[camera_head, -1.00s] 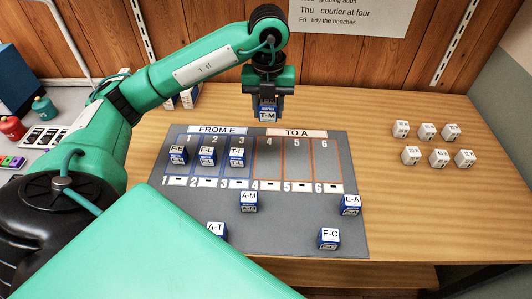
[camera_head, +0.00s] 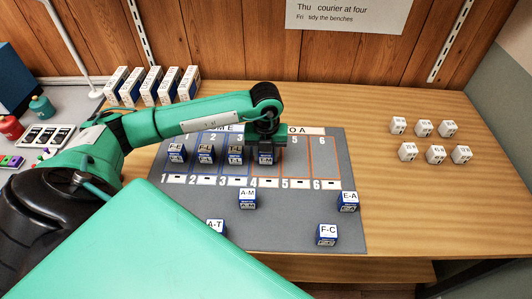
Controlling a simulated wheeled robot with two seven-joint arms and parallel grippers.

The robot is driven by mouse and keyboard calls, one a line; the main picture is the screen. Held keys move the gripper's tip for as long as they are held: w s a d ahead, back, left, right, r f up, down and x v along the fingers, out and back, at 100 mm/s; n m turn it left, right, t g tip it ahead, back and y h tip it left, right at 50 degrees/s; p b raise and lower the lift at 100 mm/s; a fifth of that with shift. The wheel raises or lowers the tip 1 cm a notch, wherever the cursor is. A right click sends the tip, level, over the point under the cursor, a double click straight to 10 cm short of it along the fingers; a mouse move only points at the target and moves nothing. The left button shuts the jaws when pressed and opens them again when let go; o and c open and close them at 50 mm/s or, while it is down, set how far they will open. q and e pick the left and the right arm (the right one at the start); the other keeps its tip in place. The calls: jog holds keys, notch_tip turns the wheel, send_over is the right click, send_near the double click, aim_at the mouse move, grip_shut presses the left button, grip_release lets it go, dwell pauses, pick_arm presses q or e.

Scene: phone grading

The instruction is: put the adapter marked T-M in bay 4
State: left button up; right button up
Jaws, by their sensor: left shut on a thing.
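My left gripper (camera_head: 267,143) is shut on the T-M adapter (camera_head: 265,158), a small blue and white block. It is at bay 4 on the grey mat (camera_head: 285,220), inside the orange-lined columns. The gripper hides the adapter's top, and I cannot tell whether its base touches the mat. Adapters F-E (camera_head: 176,152), F-L (camera_head: 206,153) and T-L (camera_head: 235,153) stand in bays 1, 2 and 3 to its left. The right gripper is not in view.
Adapters A-M (camera_head: 247,198), A-T (camera_head: 216,227), E-A (camera_head: 348,201) and F-C (camera_head: 327,234) stand on the front of the mat. Bays 5 and 6 are empty. Several white blocks (camera_head: 423,128) stand on the right of the bench, and several boxes (camera_head: 153,85) at the back left.

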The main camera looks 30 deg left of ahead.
pick_arm(q)
jog(key=shift+f, duration=0.25)
jog(key=shift+f, duration=0.1)
